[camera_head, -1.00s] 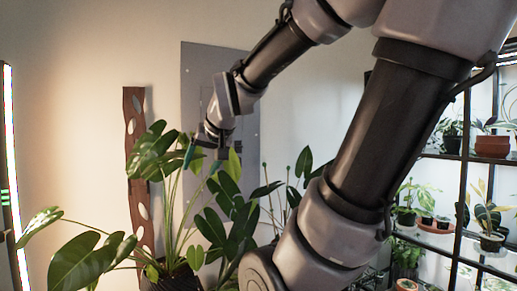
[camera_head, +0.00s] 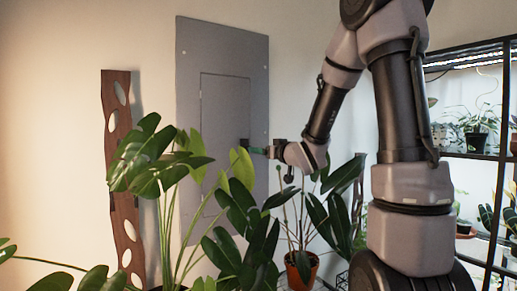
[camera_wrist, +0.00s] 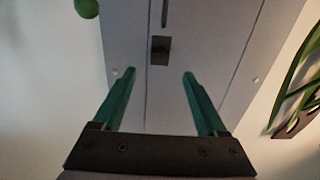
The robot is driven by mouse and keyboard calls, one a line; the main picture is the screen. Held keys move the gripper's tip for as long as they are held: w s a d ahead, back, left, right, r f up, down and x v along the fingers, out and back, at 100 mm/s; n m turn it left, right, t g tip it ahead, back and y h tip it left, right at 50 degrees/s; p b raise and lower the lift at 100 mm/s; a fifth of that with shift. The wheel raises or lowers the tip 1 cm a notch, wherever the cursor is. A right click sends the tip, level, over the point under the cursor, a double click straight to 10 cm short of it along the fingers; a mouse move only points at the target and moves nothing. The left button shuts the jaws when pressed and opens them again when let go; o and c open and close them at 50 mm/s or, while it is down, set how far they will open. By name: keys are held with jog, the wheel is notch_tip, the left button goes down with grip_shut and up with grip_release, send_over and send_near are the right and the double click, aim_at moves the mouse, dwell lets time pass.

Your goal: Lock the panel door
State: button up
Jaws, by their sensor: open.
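The grey electrical panel (camera_head: 222,50) is mounted on the wall, and its inset door (camera_head: 222,100) looks flush with the frame. A small dark latch (camera_head: 244,143) sits at the door's right edge. In the wrist view the latch (camera_wrist: 160,50) lies by the door seam, just ahead of and between my fingertips. My gripper (camera_head: 257,150) is at the panel's right side, close to the latch. In the wrist view my gripper (camera_wrist: 158,74) has its two green fingers spread, with nothing between them. I cannot tell whether the latch is locked.
A large leafy plant (camera_head: 150,165) stands in front of the panel and hides its lower part. A potted plant (camera_head: 301,268) stands below my arm. A wooden board with holes (camera_head: 121,190) hangs at left. A plant shelf (camera_head: 480,155) stands at right.

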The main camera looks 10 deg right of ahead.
aim_at(247, 147)
jog(key=x, duration=0.9)
jog(key=shift+w+a+f, duration=0.1)
jog(key=shift+w+a, duration=0.05)
jog(key=shift+w, duration=0.1)
grip_shut()
